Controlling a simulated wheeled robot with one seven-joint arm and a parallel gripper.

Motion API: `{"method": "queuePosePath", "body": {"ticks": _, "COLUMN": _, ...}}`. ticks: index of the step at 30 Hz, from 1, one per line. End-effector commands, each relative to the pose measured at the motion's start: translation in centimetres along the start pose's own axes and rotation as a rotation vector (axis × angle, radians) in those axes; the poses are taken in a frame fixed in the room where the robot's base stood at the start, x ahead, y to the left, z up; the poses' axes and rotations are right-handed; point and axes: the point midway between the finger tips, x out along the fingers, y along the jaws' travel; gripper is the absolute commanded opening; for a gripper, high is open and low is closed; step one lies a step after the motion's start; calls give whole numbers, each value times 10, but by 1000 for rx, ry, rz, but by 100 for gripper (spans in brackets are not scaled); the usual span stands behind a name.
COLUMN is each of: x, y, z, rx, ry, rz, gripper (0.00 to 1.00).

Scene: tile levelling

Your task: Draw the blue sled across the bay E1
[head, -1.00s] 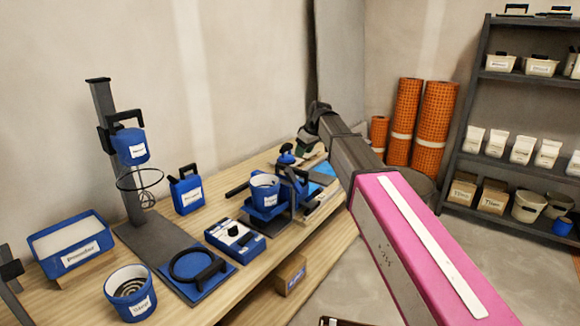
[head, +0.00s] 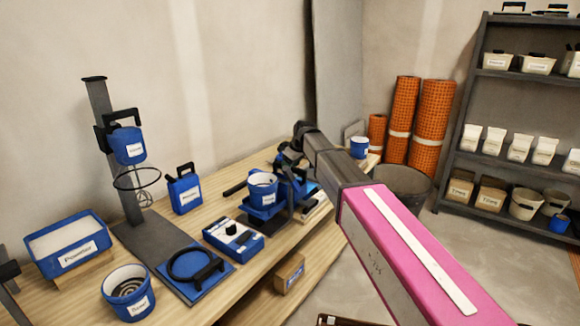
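My pink and dark arm reaches from the lower right to the back of the workbench. Its dark wrist end bends down around my gripper (head: 291,160), beside blue parts (head: 288,188) on the bench. The fingertips are too small and dark to make out, and I cannot tell whether they touch anything. I cannot clearly pick out the blue sled or a bay marked E1. The far part of the bench is partly hidden behind my arm.
The wooden workbench (head: 205,305) holds a mixing stand (head: 120,170), a blue jug (head: 184,192), a white-lined bucket (head: 128,290), a blue tray (head: 68,245), a blue-and-white box (head: 233,236) and a blue pot (head: 263,186). Orange rolls (head: 432,125) and a shelf (head: 480,110) stand beyond.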

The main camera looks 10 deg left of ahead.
Motion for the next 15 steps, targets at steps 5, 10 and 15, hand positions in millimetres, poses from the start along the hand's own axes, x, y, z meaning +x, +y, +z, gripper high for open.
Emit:
{"method": "queuePosePath", "body": {"ticks": 5, "x": 2, "y": 0, "z": 0, "rx": 0, "ry": 1, "rz": 0, "gripper": 49}}
{"method": "queuePosePath", "body": {"ticks": 10, "x": 2, "y": 0, "z": 0, "rx": 0, "ry": 1, "rz": 0, "gripper": 36}}
{"method": "queuePosePath", "body": {"ticks": 15, "x": 2, "y": 0, "z": 0, "rx": 0, "ry": 1, "rz": 0, "gripper": 0}}
